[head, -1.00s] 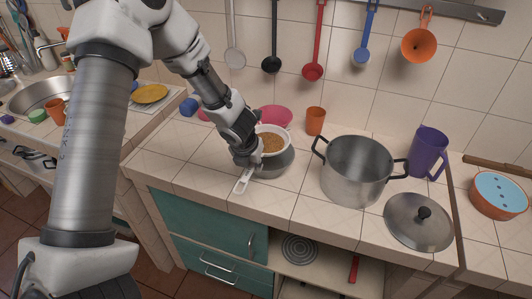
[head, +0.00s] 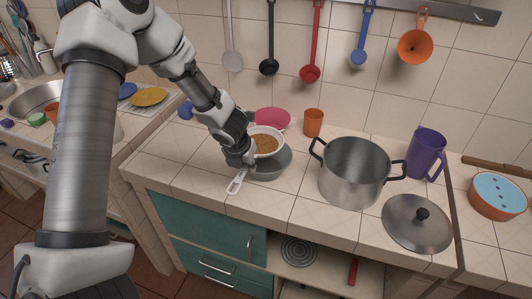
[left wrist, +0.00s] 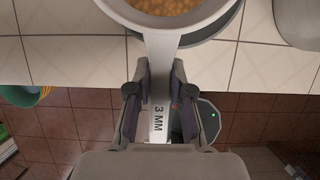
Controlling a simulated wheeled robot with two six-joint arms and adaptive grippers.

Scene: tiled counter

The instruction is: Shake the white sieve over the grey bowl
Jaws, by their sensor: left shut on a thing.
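The white sieve (head: 266,142) holds brown grains and sits above the grey bowl (head: 277,166) on the tiled counter, slightly towards the bowl's left. My left gripper (head: 239,160) is shut on the sieve's white handle, whose end sticks out at the front left. In the left wrist view my left gripper (left wrist: 157,100) grips the handle (left wrist: 158,117), marked "3 MM". The sieve's rim (left wrist: 165,18) and grains show at the top, with the grey bowl partly hidden behind it. My right gripper is not in view.
A steel pot (head: 354,172) stands right of the bowl, its lid (head: 416,224) lying beside it. A pink bowl (head: 273,118) and an orange cup (head: 313,122) stand behind. A purple jug (head: 427,153) is at right. The counter in front of the bowl is clear.

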